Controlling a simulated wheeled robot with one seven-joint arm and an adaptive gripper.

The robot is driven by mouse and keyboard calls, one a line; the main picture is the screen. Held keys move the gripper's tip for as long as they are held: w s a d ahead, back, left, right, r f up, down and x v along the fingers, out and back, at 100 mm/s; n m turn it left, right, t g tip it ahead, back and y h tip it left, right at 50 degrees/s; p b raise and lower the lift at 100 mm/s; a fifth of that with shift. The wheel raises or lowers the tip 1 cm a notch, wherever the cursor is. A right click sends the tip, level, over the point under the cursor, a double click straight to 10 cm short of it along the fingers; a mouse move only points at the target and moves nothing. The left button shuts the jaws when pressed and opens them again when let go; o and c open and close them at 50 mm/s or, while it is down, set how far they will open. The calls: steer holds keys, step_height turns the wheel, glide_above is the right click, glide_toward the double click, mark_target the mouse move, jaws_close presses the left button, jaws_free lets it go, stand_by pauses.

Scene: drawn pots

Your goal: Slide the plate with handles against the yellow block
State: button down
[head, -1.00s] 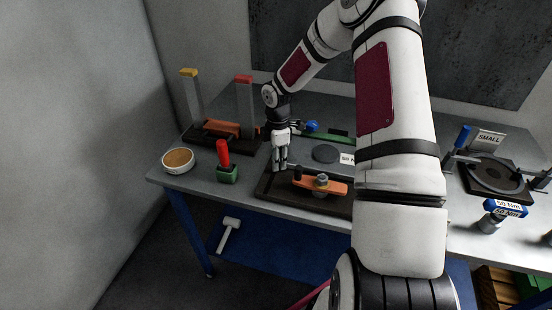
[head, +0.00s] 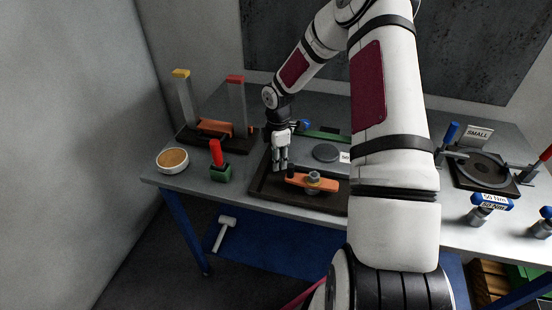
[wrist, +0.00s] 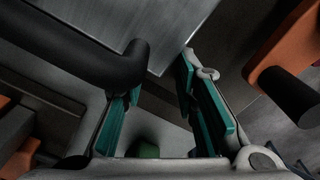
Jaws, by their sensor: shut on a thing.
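My gripper (head: 280,168) points down at the left part of a dark tray (head: 262,188). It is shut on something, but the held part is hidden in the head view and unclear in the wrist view. An orange plate (head: 328,187) with a black upright handle (head: 290,172) lies in the tray, just right of the fingers. In the wrist view, the black handle (wrist: 287,95) stands outside the right finger. A thick black bar (wrist: 80,50) reaches the left finger there. No separate yellow block is clear; a yellow cap (head: 181,73) tops a post at the back left.
A red-topped post (head: 236,78) stands near an orange block (head: 215,126). A red-handled tool with a green base (head: 220,173) and a round bowl (head: 173,160) stand left of the tray. A grey disc (head: 326,153) lies behind it. My arm hides the table's middle.

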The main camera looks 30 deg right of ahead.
steer(key=shift+s+d+r+p, duration=0.15)
steer(key=shift+s+d+p, duration=0.25)
steer(key=shift+s+d, duration=0.55)
steer(key=c, duration=1.4)
jaws_free()
steer(key=shift+w+d, duration=0.1)
step_height(320, 180, up, 12)
steer(key=shift+w+a, duration=0.15)
steer(key=shift+a, duration=0.25)
